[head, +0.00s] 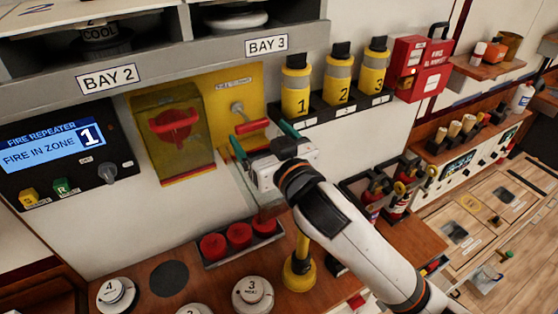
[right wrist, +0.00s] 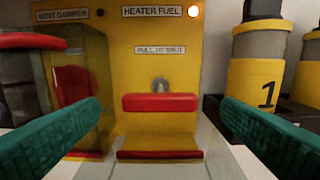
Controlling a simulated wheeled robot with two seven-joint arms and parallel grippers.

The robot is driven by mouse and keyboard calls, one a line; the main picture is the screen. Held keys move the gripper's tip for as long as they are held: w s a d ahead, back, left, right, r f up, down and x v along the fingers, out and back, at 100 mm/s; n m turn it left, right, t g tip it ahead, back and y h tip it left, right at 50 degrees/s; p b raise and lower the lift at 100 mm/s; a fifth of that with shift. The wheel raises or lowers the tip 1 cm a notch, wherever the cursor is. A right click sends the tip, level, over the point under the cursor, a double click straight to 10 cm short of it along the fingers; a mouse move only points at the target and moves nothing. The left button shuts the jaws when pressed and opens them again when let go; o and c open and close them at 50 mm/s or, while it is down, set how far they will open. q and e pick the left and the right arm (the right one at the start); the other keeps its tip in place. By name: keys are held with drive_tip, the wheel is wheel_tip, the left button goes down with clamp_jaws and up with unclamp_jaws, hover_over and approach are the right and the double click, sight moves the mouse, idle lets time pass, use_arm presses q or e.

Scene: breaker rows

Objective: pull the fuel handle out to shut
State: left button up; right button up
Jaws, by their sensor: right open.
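The fuel handle is a red bar (head: 252,126) on a metal stem, mounted on a yellow panel (head: 229,88). In the right wrist view the red handle (right wrist: 160,103) is centred under the labels HEATER FUEL and PULL TO SHUT, with a small lit lamp (right wrist: 193,12) above. My right gripper (head: 264,142) is open. Its green fingers stand to the left and right of the handle in the wrist view (right wrist: 160,122), with gaps on both sides, and no contact shows. My left gripper is not in view.
A clear-covered vent damper box (head: 173,134) with a red knob is left of the handle. Numbered yellow canisters (head: 296,88) stand to its right. A fire repeater (head: 65,151) is at far left. Red caps (head: 239,235) and white round pieces (head: 252,294) are on the counter below.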

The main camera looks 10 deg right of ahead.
drive_tip(key=b+v, duration=0.2)
drive_tip(key=v, duration=0.5)
drive_tip(key=shift+s+d, duration=0.15)
drive_tip(key=shift+s, duration=0.15)
drive_tip(key=shift+f, duration=0.1)
